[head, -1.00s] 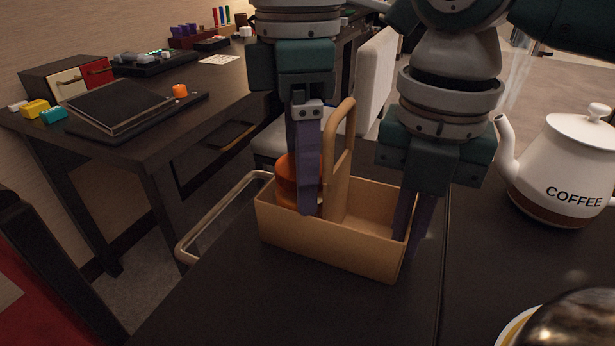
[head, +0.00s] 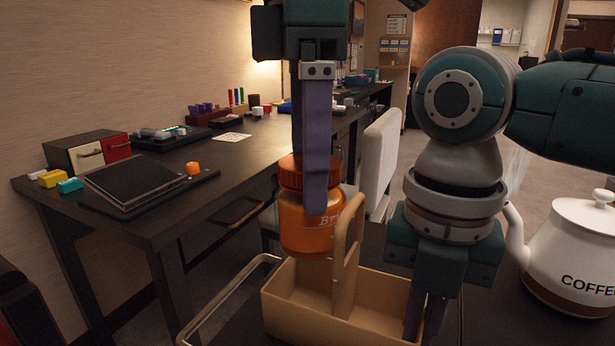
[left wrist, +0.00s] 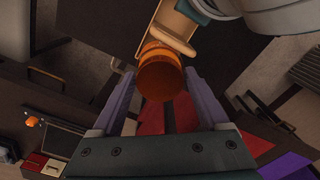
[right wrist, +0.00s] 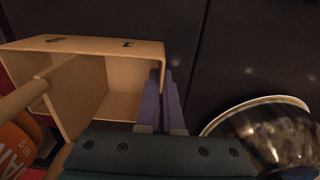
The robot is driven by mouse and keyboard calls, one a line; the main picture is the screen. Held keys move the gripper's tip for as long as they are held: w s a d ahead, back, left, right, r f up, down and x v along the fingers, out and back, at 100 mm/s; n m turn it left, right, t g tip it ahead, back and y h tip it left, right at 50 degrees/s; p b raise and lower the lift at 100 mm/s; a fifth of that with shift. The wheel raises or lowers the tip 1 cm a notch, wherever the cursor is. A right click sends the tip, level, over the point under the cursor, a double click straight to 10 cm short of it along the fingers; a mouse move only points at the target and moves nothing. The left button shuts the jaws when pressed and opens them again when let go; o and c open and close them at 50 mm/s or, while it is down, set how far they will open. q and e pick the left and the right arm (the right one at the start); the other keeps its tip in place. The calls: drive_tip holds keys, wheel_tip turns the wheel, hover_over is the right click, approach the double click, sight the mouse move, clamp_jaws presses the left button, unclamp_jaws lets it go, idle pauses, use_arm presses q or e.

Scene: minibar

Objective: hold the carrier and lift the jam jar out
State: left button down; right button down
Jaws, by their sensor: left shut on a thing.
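The orange jam jar (head: 305,232), with a darker orange lid, hangs upright above the left compartment of the tan carrier (head: 318,322) in the head view. My left gripper (head: 318,205) is shut on the jar, which also shows between its fingers in the left wrist view (left wrist: 160,78). The carrier has a central divider with a rounded handle (head: 348,235) and stands on the dark counter. My right gripper (right wrist: 162,85) is closed over the carrier's right end wall, one finger inside and one outside. Part of the jar shows at the left edge of the right wrist view (right wrist: 14,150).
A white coffee kettle (head: 570,255) stands to the right of my right gripper. A metal rail (head: 225,300) runs left of the carrier. A desk (head: 150,215) stands behind.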

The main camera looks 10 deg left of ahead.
drive_tip(key=c, duration=1)
unclamp_jaws()
